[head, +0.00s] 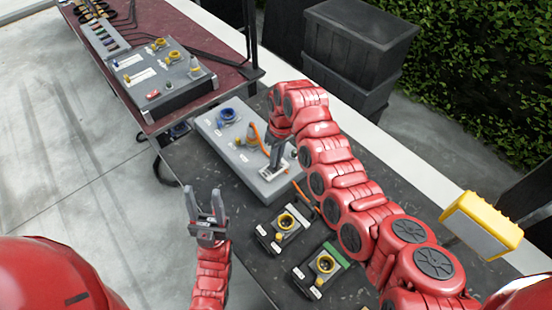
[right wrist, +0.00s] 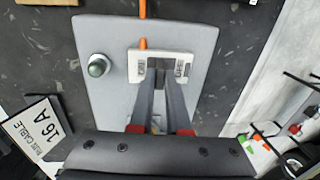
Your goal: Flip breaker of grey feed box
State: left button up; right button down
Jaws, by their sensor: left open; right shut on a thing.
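The grey feed box (head: 210,127) lies on the dark bench in the head view, with a blue socket (head: 227,116) near its far end. It also fills the middle of the right wrist view (right wrist: 190,110). Its breaker (right wrist: 136,66) has a pale frame with dark labelled blocks inside. My right gripper (right wrist: 160,66) reaches down over the box, its fingertips close together inside the frame and shut on the breaker. The switch between the tips is hidden. In the head view the right gripper (head: 277,160) is over the box's near end. My left gripper (head: 204,203) is open and empty beside the bench.
Two small dark units with yellow sockets (head: 285,222) (head: 320,265) sit near my right arm. Another grey box (head: 170,85) is on the red table; black crates (head: 355,45) stand behind.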

jog(key=shift+w+d+f+g+y+b, duration=0.25)
jog(key=shift+d+f+g+y+b, duration=0.25)
jog(key=shift+b, duration=2.35)
jog(key=shift+w+r+g+y+b, duration=0.1)
jog(key=shift+g+y+b, duration=0.3)
jog(key=shift+b, duration=0.15)
jog(key=shift+r, duration=0.15)
jog(key=c, duration=0.9)
grip_release()
jog(key=shift+r, duration=0.1)
jog(key=shift+w+r, duration=0.1)
